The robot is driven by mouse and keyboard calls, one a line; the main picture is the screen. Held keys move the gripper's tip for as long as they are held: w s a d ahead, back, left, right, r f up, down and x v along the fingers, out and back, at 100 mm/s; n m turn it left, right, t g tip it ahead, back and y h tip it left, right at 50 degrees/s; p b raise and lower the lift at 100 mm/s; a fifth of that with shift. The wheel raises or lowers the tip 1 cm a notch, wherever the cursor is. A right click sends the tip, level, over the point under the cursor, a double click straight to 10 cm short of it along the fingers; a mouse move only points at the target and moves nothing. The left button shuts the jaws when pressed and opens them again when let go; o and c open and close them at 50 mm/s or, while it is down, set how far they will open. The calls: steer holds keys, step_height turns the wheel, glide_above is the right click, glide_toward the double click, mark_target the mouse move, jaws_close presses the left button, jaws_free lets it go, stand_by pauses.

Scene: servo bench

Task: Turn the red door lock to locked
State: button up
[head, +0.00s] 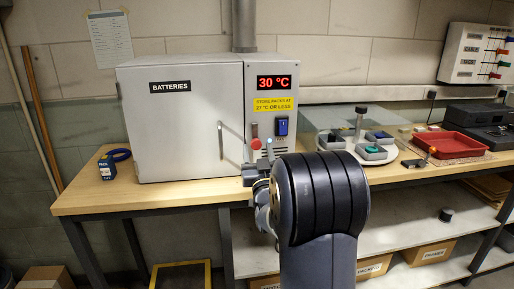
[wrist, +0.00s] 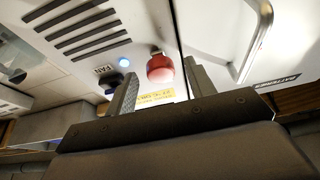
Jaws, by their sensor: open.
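The red door lock (head: 255,143) is a round red knob on the front of the grey battery cabinet (head: 185,120), just right of the door edge. A short grey piece shows above it in the head view. In the wrist view the red lock (wrist: 160,70) lies between and beyond my two fingertips. My gripper (wrist: 160,66) is open and empty, with a finger on either side of the lock. I cannot tell whether either finger touches it. In the head view my gripper is mostly hidden behind my arm.
The door handle (head: 221,142) is left of the lock; the blue switch (head: 282,126) and a lit blue lamp (wrist: 124,61) are close by. The display (head: 274,82) reads 30 °C.

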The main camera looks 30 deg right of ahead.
steer(key=shift+w+d+r, duration=0.15)
steer(key=shift+w+r, duration=0.1)
steer(key=shift+w, duration=0.35)
steer(key=shift+c, duration=0.5)
steer(key=c, duration=0.9)
steer(key=shift+o, duration=0.2)
